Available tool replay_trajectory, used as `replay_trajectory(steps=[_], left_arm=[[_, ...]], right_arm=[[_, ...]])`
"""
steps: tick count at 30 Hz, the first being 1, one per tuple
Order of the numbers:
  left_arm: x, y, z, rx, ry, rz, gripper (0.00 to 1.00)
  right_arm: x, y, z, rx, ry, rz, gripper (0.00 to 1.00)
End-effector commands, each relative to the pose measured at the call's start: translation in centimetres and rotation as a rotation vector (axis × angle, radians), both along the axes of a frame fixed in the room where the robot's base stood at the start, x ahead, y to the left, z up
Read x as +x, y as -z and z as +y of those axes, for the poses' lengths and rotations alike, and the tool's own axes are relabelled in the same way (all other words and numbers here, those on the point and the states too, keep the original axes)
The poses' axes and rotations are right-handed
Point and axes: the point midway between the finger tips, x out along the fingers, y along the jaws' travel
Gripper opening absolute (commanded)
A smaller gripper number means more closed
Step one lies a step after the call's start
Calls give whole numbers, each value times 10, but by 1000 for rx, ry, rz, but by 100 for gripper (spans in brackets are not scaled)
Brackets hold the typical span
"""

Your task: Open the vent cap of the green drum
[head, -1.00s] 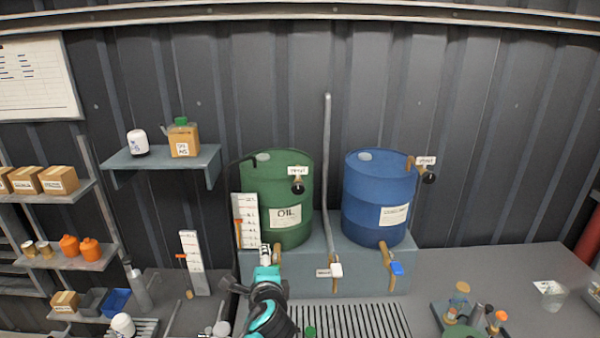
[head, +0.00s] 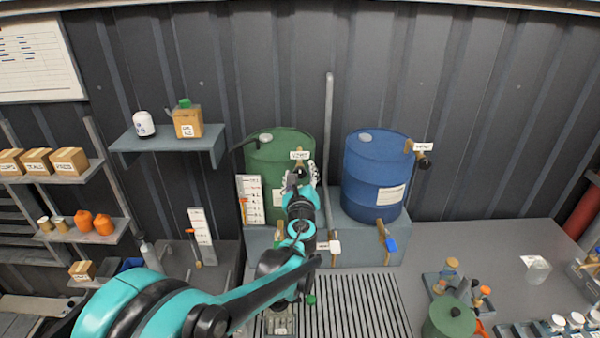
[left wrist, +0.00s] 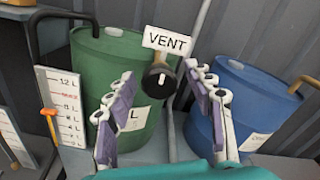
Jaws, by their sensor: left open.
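The green drum (head: 267,150) stands at the back on a grey block, and it also shows in the left wrist view (left wrist: 140,62). Its vent cap, a dark round knob (left wrist: 160,78), hangs at the drum's upper right below a white VENT label (left wrist: 166,40). In the head view the label (head: 300,155) shows just above my left gripper (head: 300,178), which hides most of the knob. In the left wrist view the left gripper's two fingers (left wrist: 165,115) are open and spread, with the knob beyond and between their tips, apart from both. My right gripper is not in view.
A blue drum (head: 375,175) with its own vent knob (head: 425,163) stands to the right. A grey pipe (head: 328,130) rises between the drums. A level gauge board (head: 250,200) stands at the green drum's left. A slotted grate (head: 350,305) lies in front.

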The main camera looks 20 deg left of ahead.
Motion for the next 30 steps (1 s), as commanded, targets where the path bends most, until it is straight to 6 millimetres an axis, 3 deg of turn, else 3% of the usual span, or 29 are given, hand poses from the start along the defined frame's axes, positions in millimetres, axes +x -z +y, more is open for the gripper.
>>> replay_trajectory(steps=[9,15,30], left_arm=[[4,0,1,-1,-1,0,53],[4,0,1,-1,-1,0,2],[3,1,2,-90,-1,-25,2]], right_arm=[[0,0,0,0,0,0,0],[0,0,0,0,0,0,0],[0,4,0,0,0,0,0]])
